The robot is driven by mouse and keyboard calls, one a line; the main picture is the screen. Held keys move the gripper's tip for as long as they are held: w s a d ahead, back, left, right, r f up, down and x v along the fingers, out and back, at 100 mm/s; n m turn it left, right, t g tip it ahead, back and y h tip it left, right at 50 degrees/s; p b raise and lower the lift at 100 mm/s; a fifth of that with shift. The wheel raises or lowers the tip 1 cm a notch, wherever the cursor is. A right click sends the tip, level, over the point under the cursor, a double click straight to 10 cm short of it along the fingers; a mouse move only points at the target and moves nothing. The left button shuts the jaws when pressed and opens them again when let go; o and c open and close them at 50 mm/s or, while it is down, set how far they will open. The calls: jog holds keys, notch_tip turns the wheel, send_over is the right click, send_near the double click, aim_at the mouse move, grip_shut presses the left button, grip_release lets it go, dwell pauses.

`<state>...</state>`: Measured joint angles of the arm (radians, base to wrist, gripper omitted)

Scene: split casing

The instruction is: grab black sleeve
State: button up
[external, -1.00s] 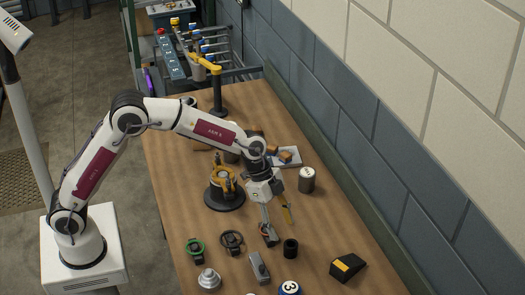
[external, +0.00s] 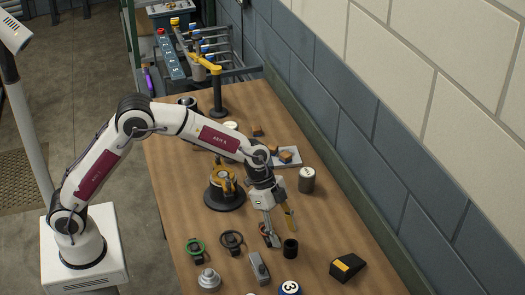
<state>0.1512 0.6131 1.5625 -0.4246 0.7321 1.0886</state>
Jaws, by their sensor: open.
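The black sleeve (external: 290,249) is a short dark cylinder with an open top, standing upright on the wooden table. My gripper (external: 280,236) points down just above and beside the sleeve, at its upper left. Its two fingers are spread apart, one grey on the left and one yellowish on the right. Nothing is held between them. The exact height of the fingertips over the table is hard to tell from this one view.
A small dark and orange part (external: 268,236) lies behind the left finger. A black wedge (external: 348,267) sits to the right. A dark canister (external: 307,180) stands behind.

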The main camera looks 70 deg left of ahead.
aim_at(294, 253)
jog(key=shift+f, duration=0.1)
jog(key=shift+w+d+f, duration=0.35)
jog(key=shift+d+f, duration=0.1)
jog(key=shift+f, duration=0.3)
jog(key=shift+w+d+f, duration=0.35)
jog(key=shift+d+f, duration=0.05)
jog(key=shift+f, duration=0.3)
jog(key=shift+w+d+f, duration=0.2)
jog(key=shift+d+f, duration=0.05)
jog(key=shift+f, duration=0.4)
jog(key=c, duration=1.3)
